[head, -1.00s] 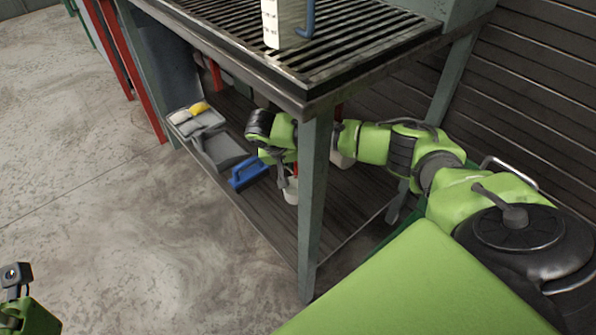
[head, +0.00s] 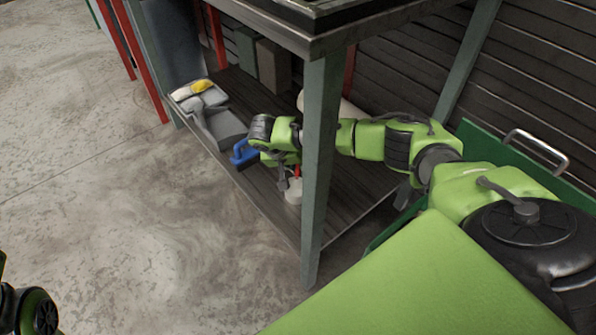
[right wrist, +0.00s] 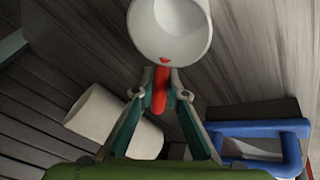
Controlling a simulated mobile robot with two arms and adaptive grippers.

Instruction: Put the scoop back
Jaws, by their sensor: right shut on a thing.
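The scoop (head: 293,191) is a white cup with a red handle. My right gripper (head: 285,177) is shut on the red handle and holds the scoop at the lower shelf of the bench, behind the front leg. In the right wrist view the scoop's round white cup (right wrist: 170,28) lies beyond the fingertips, with the red handle (right wrist: 160,88) between the fingers. Whether the scoop touches the shelf (head: 262,188) is unclear. Part of my left arm shows at the lower left of the head view; its fingers are not visible.
The bench leg (head: 320,170) stands in front of my right forearm. Left of the scoop are a blue-handled tool (head: 243,153) and a grey tray (head: 215,120) with yellow and white items. A white cylinder (right wrist: 95,115) lies on the shelf. Boxes (head: 272,65) stand behind.

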